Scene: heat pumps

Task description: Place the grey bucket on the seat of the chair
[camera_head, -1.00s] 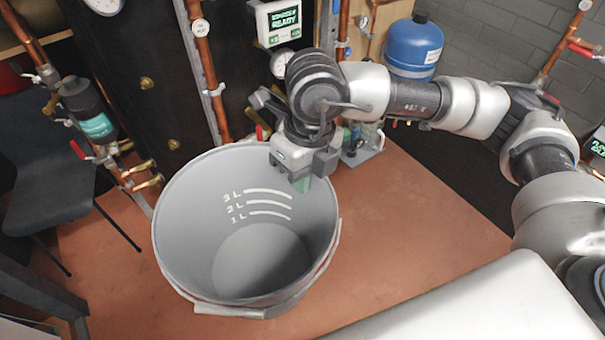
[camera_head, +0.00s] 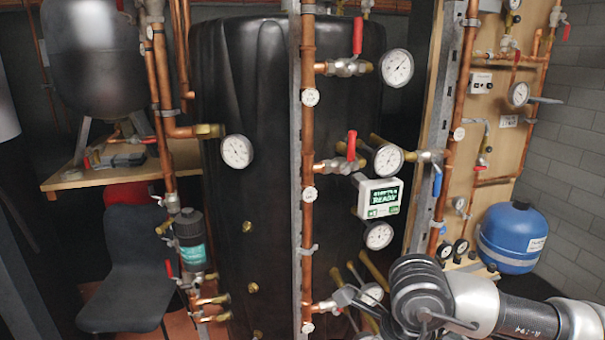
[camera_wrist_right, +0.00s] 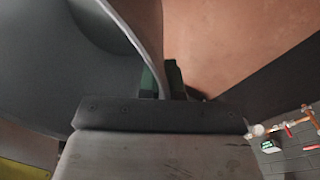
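The grey bucket (camera_wrist_right: 45,75) fills the left of the right wrist view; the head view no longer takes it in. Its wall runs between the green finger pads of my right gripper (camera_wrist_right: 163,82), which looks shut on it near the rim. In the head view my right arm comes in at bottom right, and its fingers are below the frame. The dark chair (camera_head: 146,236) stands at the lower left, and its seat (camera_head: 128,302) is bare. My left gripper is in neither current view.
A tall black tank (camera_head: 245,110) with copper pipes and gauges stands in the middle. A dark filter canister (camera_head: 191,240) and brass valves lie just right of the chair. A wooden shelf (camera_head: 75,178) is above it. A blue vessel (camera_head: 512,238) stands at right.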

